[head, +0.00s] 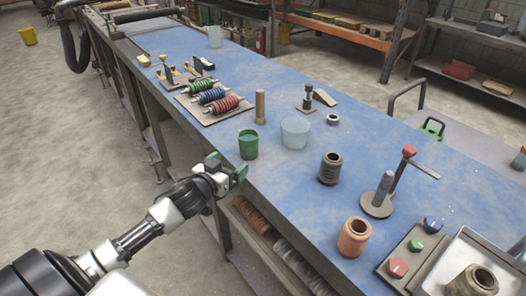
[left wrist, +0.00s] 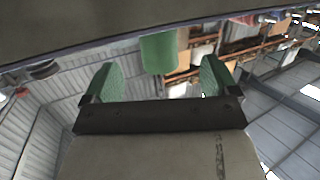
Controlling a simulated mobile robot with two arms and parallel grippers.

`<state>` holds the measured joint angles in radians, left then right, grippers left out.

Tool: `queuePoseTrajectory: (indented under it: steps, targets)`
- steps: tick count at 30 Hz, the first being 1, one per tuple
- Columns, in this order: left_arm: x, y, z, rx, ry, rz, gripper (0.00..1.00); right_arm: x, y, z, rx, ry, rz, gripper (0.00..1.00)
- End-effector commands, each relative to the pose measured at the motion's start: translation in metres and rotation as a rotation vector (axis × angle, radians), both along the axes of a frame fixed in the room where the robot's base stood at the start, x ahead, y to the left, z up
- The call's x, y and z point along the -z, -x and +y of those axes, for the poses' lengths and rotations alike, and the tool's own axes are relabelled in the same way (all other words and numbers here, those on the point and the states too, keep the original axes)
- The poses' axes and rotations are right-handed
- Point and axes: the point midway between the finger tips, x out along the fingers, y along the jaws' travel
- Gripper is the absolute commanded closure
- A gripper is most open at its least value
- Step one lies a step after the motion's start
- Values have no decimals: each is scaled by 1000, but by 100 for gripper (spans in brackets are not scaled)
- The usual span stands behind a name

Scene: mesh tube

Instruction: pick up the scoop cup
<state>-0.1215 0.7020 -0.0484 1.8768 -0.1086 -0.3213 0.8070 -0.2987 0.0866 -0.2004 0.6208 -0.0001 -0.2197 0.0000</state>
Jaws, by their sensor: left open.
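A green cup (head: 248,147), which seems to be the scoop cup, stands upright on the blue bench top near its front edge. In the left wrist view, which is upside down, the green cup (left wrist: 159,52) shows beyond and between the fingers. My left gripper (head: 228,170) is just in front of the bench edge, below and left of the cup in the head view. Its green-padded fingers are open and empty, apart from the cup; it also shows in the left wrist view (left wrist: 160,80). My right gripper is not in view.
A translucent cup (head: 295,133) stands right of the green cup, with a tan cylinder (head: 260,107) behind. A rack of coloured coils (head: 213,97) lies to the left. The bench edge is close to my gripper.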

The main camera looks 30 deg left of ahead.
Motion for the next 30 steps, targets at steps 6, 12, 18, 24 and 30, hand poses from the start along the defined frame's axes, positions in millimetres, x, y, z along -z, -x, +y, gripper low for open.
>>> queuePoseTrajectory:
  steps: [6, 12, 18, 24, 30]
  targets:
    - [5, -33, 0, -2, 0, 4, 11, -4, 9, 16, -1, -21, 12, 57]
    - [8, -47, 0, -2, 0, 7, 11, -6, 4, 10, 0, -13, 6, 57]
    - [-1, -70, -3, -3, -1, 6, 11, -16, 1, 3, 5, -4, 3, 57]
    - [2, -94, -3, -3, 0, 8, 11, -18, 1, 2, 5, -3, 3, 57]
    - [5, -99, -4, -2, -1, 9, 11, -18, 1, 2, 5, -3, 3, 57]
